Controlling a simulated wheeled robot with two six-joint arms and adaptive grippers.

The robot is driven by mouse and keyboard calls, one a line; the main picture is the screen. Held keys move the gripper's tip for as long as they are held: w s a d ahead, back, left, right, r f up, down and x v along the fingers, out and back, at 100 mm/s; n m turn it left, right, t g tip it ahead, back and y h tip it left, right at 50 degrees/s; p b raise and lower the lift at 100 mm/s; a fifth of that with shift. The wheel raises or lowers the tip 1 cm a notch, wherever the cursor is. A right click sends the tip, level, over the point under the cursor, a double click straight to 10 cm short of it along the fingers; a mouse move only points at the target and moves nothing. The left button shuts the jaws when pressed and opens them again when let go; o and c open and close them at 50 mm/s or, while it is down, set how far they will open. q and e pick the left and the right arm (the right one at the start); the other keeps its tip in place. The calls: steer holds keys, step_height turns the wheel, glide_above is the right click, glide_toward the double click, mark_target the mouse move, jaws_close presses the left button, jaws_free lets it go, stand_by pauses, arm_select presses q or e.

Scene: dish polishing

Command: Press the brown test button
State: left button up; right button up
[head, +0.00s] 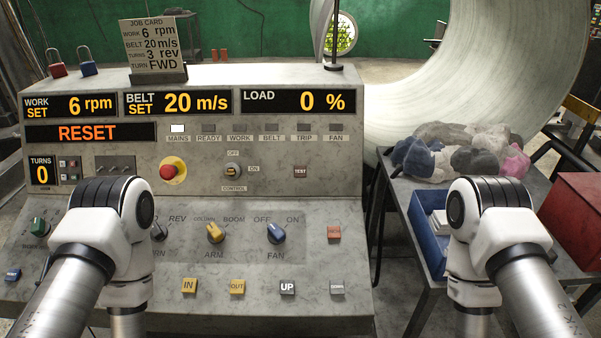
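My two white arms come in at the lower left and lower right, and both bend down out of the picture. Neither gripper shows. My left arm hides part of the lower left panel. My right arm stands in front of the side table, right of the panel.
The console (200,204) has a red emergency knob (168,172), an orange-red button (334,232), rotary knobs and several square buttons on its sloping part. The display reads RESET, and the MAINS lamp (178,128) is lit. A side table at right holds rags (458,153) and a blue bin (428,234).

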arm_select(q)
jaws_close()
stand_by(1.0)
